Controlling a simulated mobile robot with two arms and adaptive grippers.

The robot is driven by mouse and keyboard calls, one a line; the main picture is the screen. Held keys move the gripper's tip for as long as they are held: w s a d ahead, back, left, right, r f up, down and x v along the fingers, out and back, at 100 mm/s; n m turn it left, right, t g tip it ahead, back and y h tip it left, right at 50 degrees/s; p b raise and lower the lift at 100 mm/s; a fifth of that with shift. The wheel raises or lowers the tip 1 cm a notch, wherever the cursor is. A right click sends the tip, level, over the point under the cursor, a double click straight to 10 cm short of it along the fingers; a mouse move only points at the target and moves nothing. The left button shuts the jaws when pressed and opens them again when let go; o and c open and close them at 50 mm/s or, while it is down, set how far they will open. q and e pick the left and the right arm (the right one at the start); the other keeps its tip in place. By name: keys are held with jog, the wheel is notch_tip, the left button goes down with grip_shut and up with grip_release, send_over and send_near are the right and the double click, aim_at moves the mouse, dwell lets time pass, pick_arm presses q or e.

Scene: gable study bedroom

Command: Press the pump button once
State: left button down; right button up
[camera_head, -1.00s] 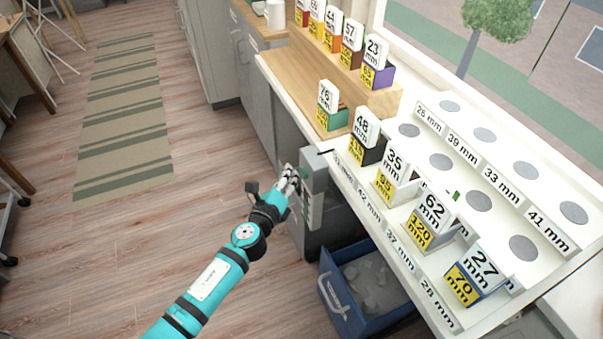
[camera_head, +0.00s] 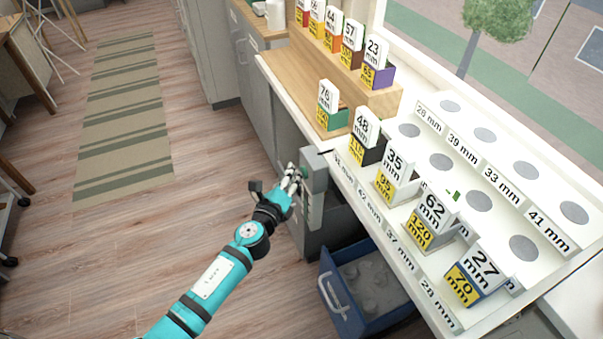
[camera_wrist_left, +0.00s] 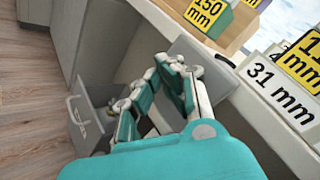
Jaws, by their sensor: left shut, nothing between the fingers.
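A small green spot, possibly the pump button (camera_head: 305,173), shows on the panel by my fingertips. My left gripper (camera_head: 293,176) is shut and empty, its tips at the panel's left face. In the wrist view the closed fingers (camera_wrist_left: 176,68) point at the panel and cover part of it. I cannot tell whether the tips touch the button. My right gripper is not in view.
An open blue drawer (camera_head: 336,297) juts out below the panel. The white counter (camera_head: 480,228) holds several numbered blocks, round grey discs and millimetre labels. A wooden stepped stand (camera_head: 283,70) is behind.

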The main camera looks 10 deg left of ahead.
pick_arm(q)
jog(key=shift+w+d, duration=0.15)
jog(key=shift+d, duration=0.1)
jog(key=shift+a, duration=0.1)
dwell(0.4)
jog(key=shift+s+a, duration=0.55)
jog(key=shift+a, duration=0.15)
jog(key=shift+s+a, duration=0.7)
jog(key=shift+a, duration=0.35)
jog(key=shift+s+a, duration=0.7)
jog(key=shift+a, duration=0.35)
jog(key=shift+f, duration=0.1)
